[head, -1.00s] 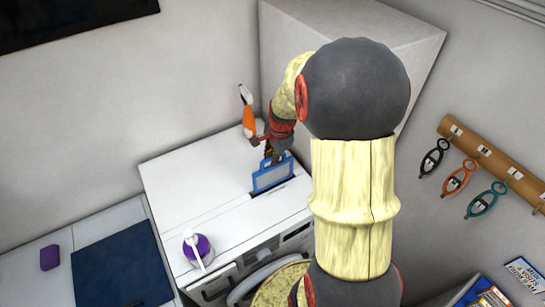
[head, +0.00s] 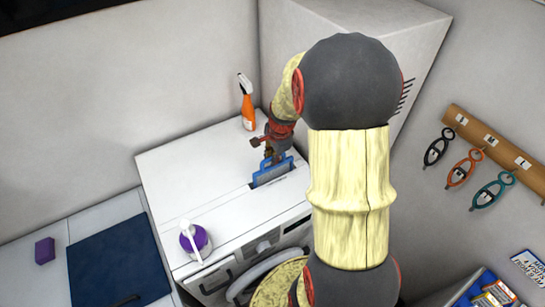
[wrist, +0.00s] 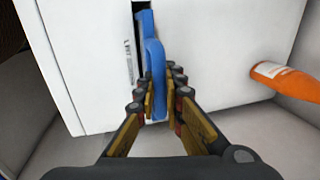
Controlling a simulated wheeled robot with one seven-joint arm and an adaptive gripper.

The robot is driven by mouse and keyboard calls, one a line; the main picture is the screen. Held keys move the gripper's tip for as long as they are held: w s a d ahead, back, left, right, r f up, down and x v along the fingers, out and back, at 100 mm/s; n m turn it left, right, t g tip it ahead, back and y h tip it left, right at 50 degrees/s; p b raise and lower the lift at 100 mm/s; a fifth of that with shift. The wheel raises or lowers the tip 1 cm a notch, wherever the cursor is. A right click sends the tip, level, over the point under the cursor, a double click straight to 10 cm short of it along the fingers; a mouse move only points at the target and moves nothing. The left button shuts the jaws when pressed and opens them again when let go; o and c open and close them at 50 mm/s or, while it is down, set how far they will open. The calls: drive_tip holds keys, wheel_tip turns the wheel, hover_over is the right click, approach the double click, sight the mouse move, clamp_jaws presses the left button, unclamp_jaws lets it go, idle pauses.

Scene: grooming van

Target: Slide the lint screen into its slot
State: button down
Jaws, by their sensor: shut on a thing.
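The lint screen (head: 272,172) has a blue frame around a grey panel. It stands upright at the slot (wrist: 139,10) in the white machine's top (head: 215,165), its lower part hidden below the surface. In the wrist view the slot shows as a dark slit beside printed lettering, with the screen's blue frame (wrist: 148,25) in line with it. My gripper (head: 270,152) is above the screen, shut on its blue handle. In the wrist view the handle passes between the fingertips (wrist: 160,84). How deep the screen sits is hard to tell.
An orange spray bottle (head: 247,108) stands behind my gripper on the machine. A purple bottle with a white pump (head: 196,240) stands at the front left. A dark blue mat (head: 118,262) and purple block (head: 45,251) lie on the left counter. A grey cabinet (head: 405,40) rises close behind my arm.

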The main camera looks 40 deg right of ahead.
drive_tip(key=shift+s+b+x, duration=0.15)
drive_tip(key=shift+b+x, duration=0.25)
drive_tip(key=shift+x, duration=0.25)
drive_tip(key=shift+s+b+x, duration=0.15)
drive_tip(key=shift+b+x, duration=0.2)
drive_tip(key=shift+x, duration=0.25)
drive_tip(key=shift+f, duration=0.15)
drive_tip(key=c, duration=1.8)
unclamp_jaws()
drive_tip(key=v, duration=1.2)
